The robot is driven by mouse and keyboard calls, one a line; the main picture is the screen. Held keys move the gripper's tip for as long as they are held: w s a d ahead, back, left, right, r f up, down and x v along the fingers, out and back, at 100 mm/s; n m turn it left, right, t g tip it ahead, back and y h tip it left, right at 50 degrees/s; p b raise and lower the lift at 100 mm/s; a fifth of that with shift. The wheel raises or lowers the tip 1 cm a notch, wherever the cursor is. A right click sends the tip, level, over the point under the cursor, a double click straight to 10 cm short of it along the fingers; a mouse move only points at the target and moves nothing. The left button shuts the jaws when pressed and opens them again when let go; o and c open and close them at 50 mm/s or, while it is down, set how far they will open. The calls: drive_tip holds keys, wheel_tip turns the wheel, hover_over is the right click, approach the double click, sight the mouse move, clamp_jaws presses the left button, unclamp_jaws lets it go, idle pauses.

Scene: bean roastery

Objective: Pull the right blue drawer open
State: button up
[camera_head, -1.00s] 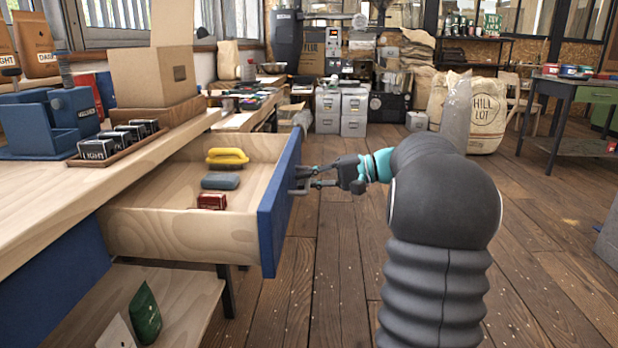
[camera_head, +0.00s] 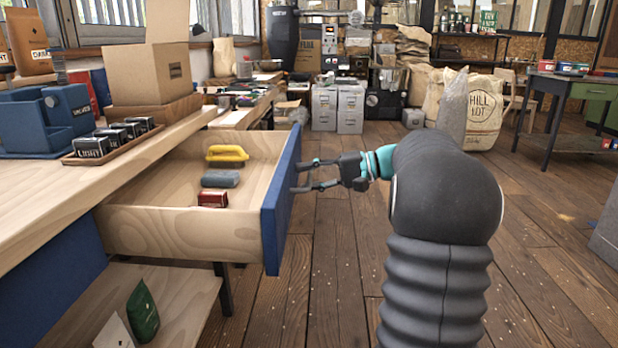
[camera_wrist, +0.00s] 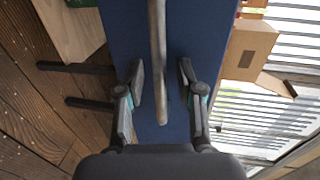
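The blue-fronted drawer (camera_head: 277,215) is pulled well out from the wooden bench, its pale inside showing. It holds a yellow-handled item (camera_head: 227,154), a grey-blue block (camera_head: 220,179) and a small red box (camera_head: 212,198). My gripper (camera_head: 302,176) is just right of the drawer front, with its fingers spread. In the wrist view, the metal bar handle (camera_wrist: 158,50) runs across the blue front and lies between my open fingers (camera_wrist: 161,78), with a gap on both sides. The handle is hard to make out in the head view.
The bench top (camera_head: 150,180) carries a cardboard box (camera_head: 150,65), a tray of small dark tins (camera_head: 110,148) and a blue machine (camera_head: 40,118). A lower shelf (camera_head: 185,300) holds a green bag (camera_head: 142,312).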

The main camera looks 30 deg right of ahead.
drive_tip(key=v, duration=1.2)
drive_tip(key=shift+w+f, duration=0.1)
wheel_tip(320, 180, down, 9)
drive_tip(key=d+m+h, duration=0.2)
drive_tip(key=m+h, duration=0.1)
drive_tip(key=m, duration=0.1)
drive_tip(key=s+a+f+g+h, duration=0.3)
drive_tip(key=s+a+f+h, duration=0.1)
drive_tip(key=s+a+f, duration=0.15)
drive_tip(key=s+a+r+n+h+p, duration=0.2)
drive_tip(key=s+a+n, duration=0.3)
drive_tip(key=s+a, duration=0.4)
drive_tip(key=s+a+r+n+t+h+p, duration=0.1)
drive_tip(key=s+a+r+n+h+p, duration=0.1)
drive_tip(key=s+a, duration=0.7)
drive_tip(key=a+n+h+p, duration=0.1)
drive_tip(key=a+n+h, duration=0.1)
drive_tip(key=a, duration=0.2)
drive_tip(key=shift+a+n+h, duration=0.3)
drive_tip(key=shift+a+n, duration=0.1)
